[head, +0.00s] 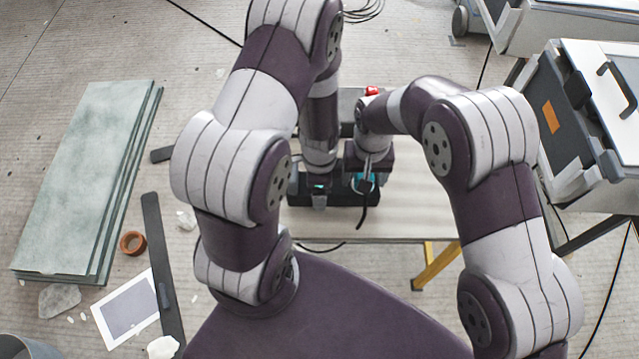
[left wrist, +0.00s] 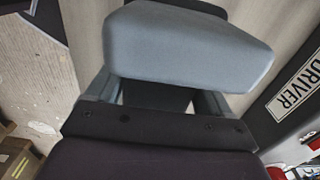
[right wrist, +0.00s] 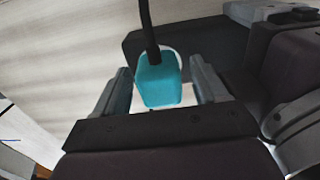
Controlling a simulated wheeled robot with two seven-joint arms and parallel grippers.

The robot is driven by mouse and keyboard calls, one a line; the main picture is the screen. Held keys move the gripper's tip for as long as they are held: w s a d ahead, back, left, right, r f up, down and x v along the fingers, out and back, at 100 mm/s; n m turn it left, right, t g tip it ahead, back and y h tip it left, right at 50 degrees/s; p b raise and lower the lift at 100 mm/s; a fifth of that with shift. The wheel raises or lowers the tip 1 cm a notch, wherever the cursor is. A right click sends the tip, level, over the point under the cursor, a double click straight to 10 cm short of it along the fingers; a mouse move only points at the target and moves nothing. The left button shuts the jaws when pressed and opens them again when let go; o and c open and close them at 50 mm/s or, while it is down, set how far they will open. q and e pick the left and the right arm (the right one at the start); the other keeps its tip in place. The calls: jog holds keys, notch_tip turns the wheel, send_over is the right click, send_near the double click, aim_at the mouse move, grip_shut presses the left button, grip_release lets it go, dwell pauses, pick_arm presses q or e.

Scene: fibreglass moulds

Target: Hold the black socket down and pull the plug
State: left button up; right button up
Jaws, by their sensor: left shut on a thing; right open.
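The black socket (head: 340,196) is a long dark block on the bench, partly covered by my grippers; it also shows in the right wrist view (right wrist: 200,50). My left gripper (head: 319,195) is shut at its left part. In the left wrist view, a grey-blue rounded block (left wrist: 185,50) covers the fingertips, with black between the fingers; I cannot tell whether the block belongs to the socket. The teal plug (right wrist: 158,85), with a black cable, stands between the fingers of my right gripper (right wrist: 160,90). That gripper is open, with a finger on either side, contact not clear.
The pale bench (head: 415,220) is clear to the right of the socket. A red item (head: 372,91) lies behind my arms. A black surface labelled DRIVER (left wrist: 297,82) is close to my left gripper. Stacked green sheets (head: 85,180) lie left; a grey case (head: 590,110) stands right.

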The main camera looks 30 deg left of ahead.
grip_shut()
jog(key=shift+r, duration=3)
jog(key=shift+r, duration=0.1)
jog(key=shift+r, duration=2.45)
pick_arm(q)
jog(key=o, duration=1.3)
jog(key=shift+o, duration=0.2)
notch_tip(320, 180, up, 12)
